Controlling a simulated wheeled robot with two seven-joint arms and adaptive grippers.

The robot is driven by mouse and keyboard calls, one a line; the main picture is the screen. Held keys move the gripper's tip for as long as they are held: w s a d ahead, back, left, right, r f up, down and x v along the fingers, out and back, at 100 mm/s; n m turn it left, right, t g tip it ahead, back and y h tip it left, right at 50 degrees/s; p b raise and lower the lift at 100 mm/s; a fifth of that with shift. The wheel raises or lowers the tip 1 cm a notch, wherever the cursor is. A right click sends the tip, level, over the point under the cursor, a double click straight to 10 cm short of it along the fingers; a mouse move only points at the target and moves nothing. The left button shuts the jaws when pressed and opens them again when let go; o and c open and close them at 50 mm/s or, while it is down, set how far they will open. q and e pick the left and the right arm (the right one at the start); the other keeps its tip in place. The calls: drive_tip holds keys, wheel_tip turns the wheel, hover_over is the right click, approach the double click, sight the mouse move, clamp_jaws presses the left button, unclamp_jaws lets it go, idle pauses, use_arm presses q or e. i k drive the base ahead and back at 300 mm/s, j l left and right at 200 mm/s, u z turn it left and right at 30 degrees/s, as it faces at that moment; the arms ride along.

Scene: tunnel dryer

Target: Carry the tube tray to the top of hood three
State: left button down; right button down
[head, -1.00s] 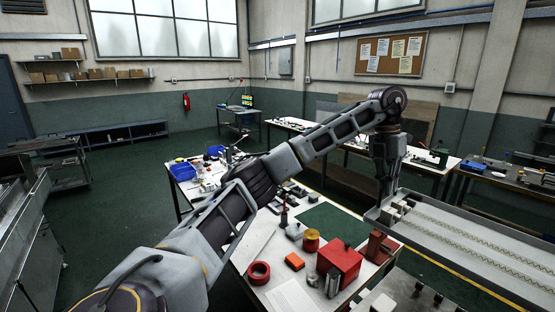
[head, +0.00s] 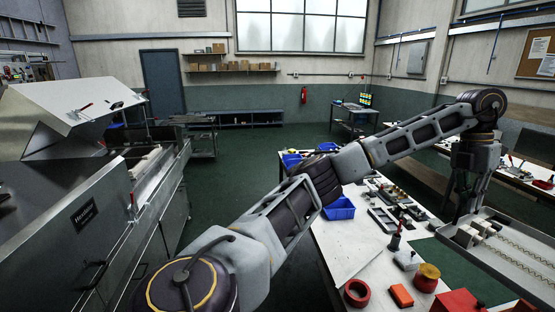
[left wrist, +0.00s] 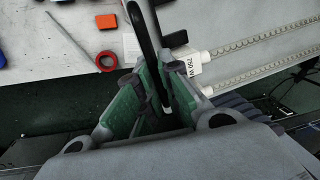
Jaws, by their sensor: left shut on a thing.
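The tube tray (head: 516,275) is a long pale metal tray at the right edge of the head view. It carries tubes with coiled wire inside, and its far end is out of frame. My left gripper (head: 466,212) is at its near end. In the left wrist view, the gripper's green-padded fingers (left wrist: 152,95) are shut around a black handle (left wrist: 141,35), beside the white tube ends (left wrist: 192,62). A steel hood (head: 68,100) with a sloped face stands on the machine at the left. I cannot read a hood number. My right gripper is not in view.
A white bench (head: 345,238) lies below my left arm, with blue bins (head: 339,208), a red tape ring (head: 357,292) and an orange block (head: 401,295). Green floor (head: 235,185) is open between machine and bench.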

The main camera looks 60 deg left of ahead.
sight(20, 208)
drive_tip(key=i+j+u, duration=0.1)
drive_tip(key=j+u, duration=0.2)
drive_tip(key=u, duration=0.15)
drive_tip(key=i+j+u, duration=0.1)
drive_tip(key=j+u, duration=0.2)
drive_tip(key=u, duration=0.15)
drive_tip(key=i+j+u, duration=0.2)
drive_tip(key=u, duration=0.25)
drive_tip(key=i+j+u, duration=0.15)
drive_tip(key=u, duration=0.25)
drive_tip(key=i+j+u, duration=0.1)
drive_tip(key=i+u, duration=0.15)
drive_tip(key=u, duration=0.2)
drive_tip(key=i+u, duration=0.2)
drive_tip(key=u, duration=0.25)
drive_tip(key=i+l+u, duration=0.1)
drive_tip(key=i+u, duration=0.15)
drive_tip(key=u, duration=0.2)
drive_tip(key=i+l+u, duration=0.1)
drive_tip(key=u, duration=0.35)
drive_tip(key=i+l, duration=0.05)
drive_tip(key=i, duration=0.05)
